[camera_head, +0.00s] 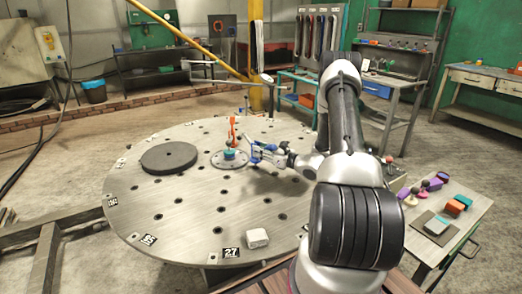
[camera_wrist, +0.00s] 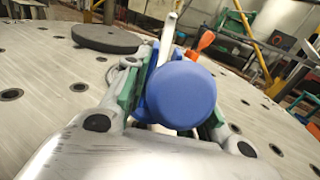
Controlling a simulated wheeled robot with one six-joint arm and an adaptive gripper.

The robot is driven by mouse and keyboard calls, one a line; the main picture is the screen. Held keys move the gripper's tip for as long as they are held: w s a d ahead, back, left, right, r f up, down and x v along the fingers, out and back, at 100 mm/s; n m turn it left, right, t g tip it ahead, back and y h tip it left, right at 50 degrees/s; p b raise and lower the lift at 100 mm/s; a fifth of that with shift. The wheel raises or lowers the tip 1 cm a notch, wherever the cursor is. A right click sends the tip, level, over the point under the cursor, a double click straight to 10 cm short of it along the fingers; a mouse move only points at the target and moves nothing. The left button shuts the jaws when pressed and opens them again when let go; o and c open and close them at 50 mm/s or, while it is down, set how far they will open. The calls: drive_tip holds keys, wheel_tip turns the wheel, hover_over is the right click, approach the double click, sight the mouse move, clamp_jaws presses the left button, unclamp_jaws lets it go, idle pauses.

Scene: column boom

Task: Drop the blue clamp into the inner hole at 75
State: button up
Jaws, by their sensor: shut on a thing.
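My gripper (camera_head: 262,152) is low over the round steel table (camera_head: 190,215), near its middle. In the wrist view its green-padded fingers (camera_wrist: 178,100) are shut on the blue clamp (camera_wrist: 181,94). The clamp's round blue knob faces the wrist camera, and a light metal bar sticks up behind it. The clamp also shows as a small blue shape in the head view (camera_head: 254,151). Its lower end is hidden, so I cannot tell whether it touches anything. The table has rings of dark holes and number tags at its rim, one reading 27 (camera_head: 231,252). I cannot make out a 75.
A small flanged disc (camera_head: 217,162) carries a teal and orange piece (camera_head: 232,138) just left of my gripper. A dark thick disc (camera_head: 169,157) lies farther left. A white block (camera_head: 257,238) sits near the front rim. A side table (camera_head: 460,232) at right holds coloured pieces.

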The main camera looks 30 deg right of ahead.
drive_tip(key=shift+f, duration=0.55)
drive_tip(key=shift+f, duration=0.35)
drive_tip(key=shift+f, duration=0.25)
drive_tip(key=shift+f, duration=0.8)
drive_tip(key=o, duration=0.8)
drive_tip(key=shift+c, duration=0.2)
drive_tip(key=shift+r, duration=3.75)
